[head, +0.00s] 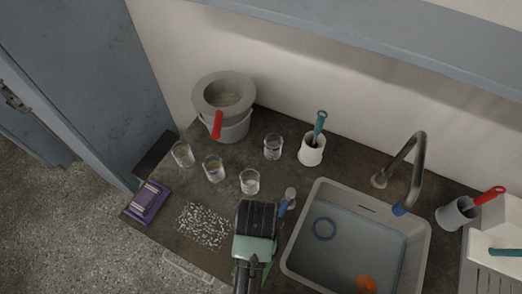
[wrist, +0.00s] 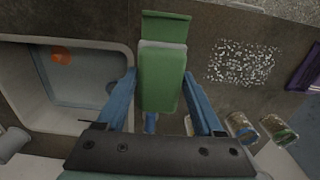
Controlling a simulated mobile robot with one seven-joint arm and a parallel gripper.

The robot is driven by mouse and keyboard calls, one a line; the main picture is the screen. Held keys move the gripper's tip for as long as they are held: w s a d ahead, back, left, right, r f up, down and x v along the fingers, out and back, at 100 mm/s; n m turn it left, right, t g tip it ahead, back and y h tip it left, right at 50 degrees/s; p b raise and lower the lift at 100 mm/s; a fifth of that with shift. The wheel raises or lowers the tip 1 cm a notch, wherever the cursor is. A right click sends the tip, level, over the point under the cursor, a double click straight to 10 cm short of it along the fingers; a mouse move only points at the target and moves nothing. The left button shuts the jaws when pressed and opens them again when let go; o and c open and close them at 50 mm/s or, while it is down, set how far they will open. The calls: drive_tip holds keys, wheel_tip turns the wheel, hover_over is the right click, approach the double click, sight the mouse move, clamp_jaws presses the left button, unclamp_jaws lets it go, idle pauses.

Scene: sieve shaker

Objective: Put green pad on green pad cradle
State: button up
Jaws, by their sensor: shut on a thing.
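The green pad (wrist: 160,82) is between the two blue fingers of my gripper (wrist: 159,78) in the wrist view. My gripper is shut on its sides. A pale grey band shows at the pad's far end, and beyond it a darker green piece (wrist: 166,26). I cannot tell whether that piece is the green pad cradle or part of the held thing. In the head view my gripper (head: 255,216) is over the counter just left of the sink, and its dark body hides the pad. No cradle shows clearly there.
The sink (head: 291,249) is right of my gripper, with a tap (head: 420,165) behind. Several glasses, one nearest (head: 250,181), and a grey pot (head: 237,126) stand behind. White grains (head: 204,225) lie left. A purple item (head: 147,202) lies at the counter's left edge.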

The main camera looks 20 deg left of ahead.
drive_tip(key=f, duration=0.1)
drive_tip(key=s+f, duration=0.1)
drive_tip(key=f, duration=0.3)
drive_tip(key=shift+s+a+f, duration=0.2)
drive_tip(key=shift+a+f, duration=0.05)
drive_tip(key=shift+f, duration=2.6)
drive_tip(key=shift+f, duration=0.15)
drive_tip(key=o, duration=1.2)
wheel_tip(320, 180, up, 12)
drive_tip(key=shift+r, duration=0.15)
